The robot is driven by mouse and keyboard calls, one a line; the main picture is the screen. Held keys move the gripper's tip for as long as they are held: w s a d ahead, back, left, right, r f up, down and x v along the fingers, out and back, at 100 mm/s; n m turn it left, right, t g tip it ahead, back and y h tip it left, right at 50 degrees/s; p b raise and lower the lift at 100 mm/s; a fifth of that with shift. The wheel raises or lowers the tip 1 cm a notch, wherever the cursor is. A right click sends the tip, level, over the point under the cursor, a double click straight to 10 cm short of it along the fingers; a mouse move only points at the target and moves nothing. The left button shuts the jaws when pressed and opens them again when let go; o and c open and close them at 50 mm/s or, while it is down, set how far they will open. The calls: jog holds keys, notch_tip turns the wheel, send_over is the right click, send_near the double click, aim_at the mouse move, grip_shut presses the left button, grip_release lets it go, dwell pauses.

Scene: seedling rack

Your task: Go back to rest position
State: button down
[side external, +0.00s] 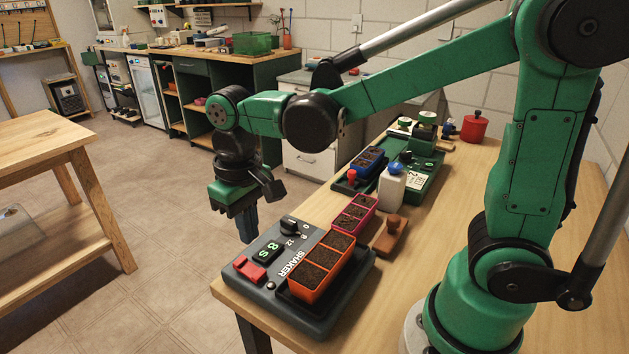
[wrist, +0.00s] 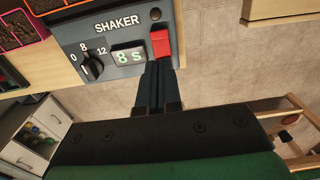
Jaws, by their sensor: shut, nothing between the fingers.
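My gripper (side external: 247,236) is shut and empty, pointing down just past the far end of the shaker (side external: 340,299). Whether its fingertips touch anything cannot be told. In the wrist view my gripper's closed fingers (wrist: 158,68) are beside the shaker's red switch (wrist: 160,43). The display (wrist: 129,56) reads 8 s. The dial (wrist: 92,66) also shows. An orange tray (side external: 306,293) with soil-filled cells sits on the shaker, partly cut off in the wrist view.
Open floor lies left of the bench, before a wooden table (side external: 45,150).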

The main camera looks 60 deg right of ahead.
jog(key=shift+r, duration=0.25)
jog(key=shift+s+d+r, duration=0.15)
jog(key=shift+d, duration=0.1)
jog(key=s+d+r+t, duration=0.1)
jog(key=s+d+t, duration=0.2)
jog(key=d+t, duration=0.2)
jog(key=shift+s+r+t, duration=0.15)
jog(key=shift+r+t, duration=0.15)
jog(key=shift+t, duration=0.8)
